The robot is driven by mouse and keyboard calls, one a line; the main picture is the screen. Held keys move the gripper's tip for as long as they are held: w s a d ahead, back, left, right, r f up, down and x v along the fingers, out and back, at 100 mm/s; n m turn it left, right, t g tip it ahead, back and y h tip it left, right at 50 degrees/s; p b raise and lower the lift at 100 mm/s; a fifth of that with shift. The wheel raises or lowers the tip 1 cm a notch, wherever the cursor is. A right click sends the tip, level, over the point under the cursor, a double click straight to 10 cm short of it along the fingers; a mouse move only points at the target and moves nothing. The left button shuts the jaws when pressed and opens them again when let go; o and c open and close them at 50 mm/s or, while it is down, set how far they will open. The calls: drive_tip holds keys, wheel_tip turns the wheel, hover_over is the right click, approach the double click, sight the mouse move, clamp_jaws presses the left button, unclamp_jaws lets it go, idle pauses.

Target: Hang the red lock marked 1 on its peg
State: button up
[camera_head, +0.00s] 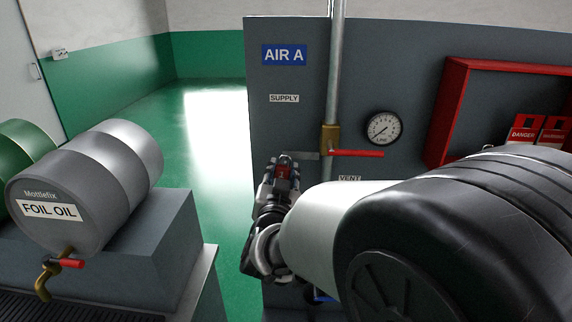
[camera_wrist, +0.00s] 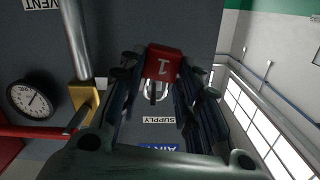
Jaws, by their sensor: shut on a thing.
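My gripper (camera_head: 284,163) is shut on the red lock (camera_head: 283,173), in front of the grey panel and left of the brass valve. In the wrist view the red lock (camera_wrist: 163,62) sits between the fingers, its white 1 upside down. Its silver shackle (camera_wrist: 148,94) shows below the red body in that picture. I cannot pick out the lock's peg in either view. A red-framed board (camera_head: 452,110) is on the panel at the right, partly hidden by my arm.
The brass valve (camera_head: 330,138) has a red lever (camera_head: 357,153) and stands on a vertical pipe (camera_head: 336,60), close right of my gripper. A gauge (camera_head: 383,128) is further right. Red danger tags (camera_head: 526,128) hang in the board. A foil oil drum (camera_head: 88,185) lies at the left.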

idle(0.3)
drive_tip(key=o, duration=1.2)
drive_tip(key=shift+s, duration=0.15)
drive_tip(key=s, duration=1.2)
drive_tip(key=s+d+f+n+g, duration=0.1)
drive_tip(key=s+d+f+g, duration=0.1)
drive_tip(key=s+d+g, duration=0.2)
drive_tip(key=s+d+f+n+g, duration=0.1)
drive_tip(key=s+d+f+g, duration=0.1)
drive_tip(key=s+d+g, duration=0.2)
drive_tip(key=s+d+f+g, duration=0.3)
drive_tip(key=s+d, duration=0.6)
drive_tip(key=s, duration=0.6)
drive_tip(key=shift+s+d+n+g+y, duration=0.2)
drive_tip(key=shift+n+g+y, duration=0.15)
drive_tip(key=shift+g, duration=0.55)
